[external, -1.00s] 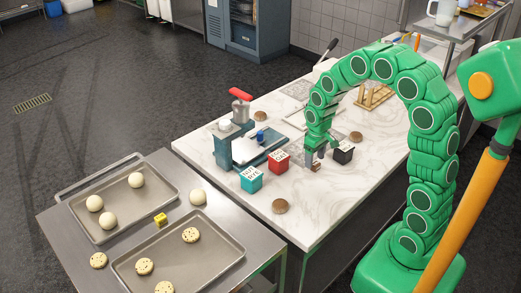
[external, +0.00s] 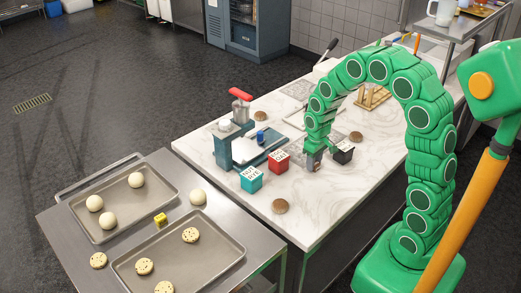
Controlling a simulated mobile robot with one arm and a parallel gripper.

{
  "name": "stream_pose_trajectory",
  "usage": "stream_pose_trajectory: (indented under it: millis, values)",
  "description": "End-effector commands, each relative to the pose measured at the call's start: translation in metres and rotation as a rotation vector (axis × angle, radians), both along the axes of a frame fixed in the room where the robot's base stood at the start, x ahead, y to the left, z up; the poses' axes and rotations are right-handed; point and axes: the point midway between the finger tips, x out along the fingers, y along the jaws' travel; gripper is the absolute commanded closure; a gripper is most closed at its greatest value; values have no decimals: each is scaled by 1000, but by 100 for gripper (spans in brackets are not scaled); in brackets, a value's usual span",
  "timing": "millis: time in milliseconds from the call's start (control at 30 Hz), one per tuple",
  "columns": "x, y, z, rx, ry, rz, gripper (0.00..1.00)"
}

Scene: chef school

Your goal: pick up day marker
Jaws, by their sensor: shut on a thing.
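My gripper (external: 314,162) is low over the white marble counter, between the red box and the black box. Its grey fingers are shut on a small brown block, which I take to be the day marker. The fingers now hide nearly all of the block, and I cannot tell whether it touches the counter.
A red box (external: 279,162), a teal box (external: 251,180) and a black box (external: 344,153) stand close by on the marble counter (external: 320,208). A teal press (external: 240,140) stands to the left. Brown discs (external: 280,206) lie around. Trays (external: 215,262) of dough and cookies are on the steel table.

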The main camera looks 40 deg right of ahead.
Motion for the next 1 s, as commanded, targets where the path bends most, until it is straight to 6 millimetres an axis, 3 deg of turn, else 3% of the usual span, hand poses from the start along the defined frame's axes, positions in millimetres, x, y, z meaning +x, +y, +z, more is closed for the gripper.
stream_pose_trajectory:
  millis: [267, 467, 1000]
  values:
    - [0, 0, 6, 0, 1, 0, 91]
    - [-1, 0, 33, 0, 1, 0, 91]
    - [-53, 5, 93, 0, -2, -1, 91]
